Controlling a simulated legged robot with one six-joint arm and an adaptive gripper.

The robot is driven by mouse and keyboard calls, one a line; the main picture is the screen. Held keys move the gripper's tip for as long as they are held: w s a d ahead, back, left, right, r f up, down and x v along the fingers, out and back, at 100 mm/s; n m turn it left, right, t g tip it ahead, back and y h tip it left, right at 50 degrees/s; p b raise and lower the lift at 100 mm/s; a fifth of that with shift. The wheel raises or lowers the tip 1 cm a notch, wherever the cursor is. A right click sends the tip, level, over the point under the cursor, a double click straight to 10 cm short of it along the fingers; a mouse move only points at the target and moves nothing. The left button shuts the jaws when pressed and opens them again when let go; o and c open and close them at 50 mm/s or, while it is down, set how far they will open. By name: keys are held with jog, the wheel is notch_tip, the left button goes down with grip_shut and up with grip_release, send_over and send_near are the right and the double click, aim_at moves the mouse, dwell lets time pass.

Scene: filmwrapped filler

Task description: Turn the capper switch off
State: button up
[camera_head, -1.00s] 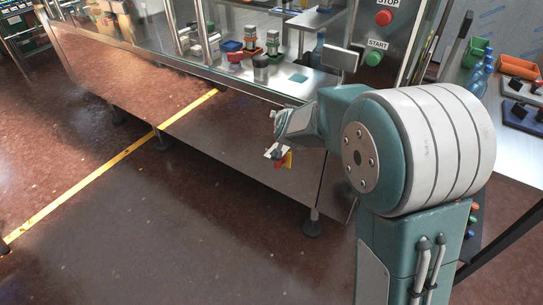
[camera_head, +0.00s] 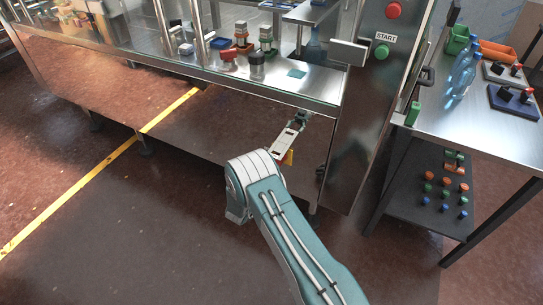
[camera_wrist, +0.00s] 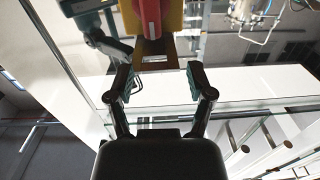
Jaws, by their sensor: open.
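The red and yellow switch (camera_wrist: 174,18) is at the top middle of the wrist view, cut by the picture's edge. In the head view a small yellow part of it (camera_head: 290,157) shows on the machine's lower front panel, mostly hidden by my arm. My gripper (camera_wrist: 163,82) is open and empty in the wrist view. The switch is beyond the fingertips, roughly between them in the picture, with a gap visible. Which way the switch is turned cannot be told. In the head view my bent arm reaches close to the panel.
The machine's counter (camera_head: 300,90) juts above the panel. A post at the right carries a red button (camera_head: 394,10) and a green START button (camera_head: 382,51). A steel side table (camera_head: 480,135) with bottles and bins stands at right. The floor at left is clear.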

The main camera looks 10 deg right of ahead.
jog(key=x, duration=0.6)
jog(key=f+x, duration=0.1)
jog(key=x, duration=0.2)
jog(key=shift+d, duration=0.45)
jog(key=shift+w+d, duration=0.3)
jog(key=shift+d, duration=0.05)
jog(key=shift+a, duration=0.1)
grip_shut()
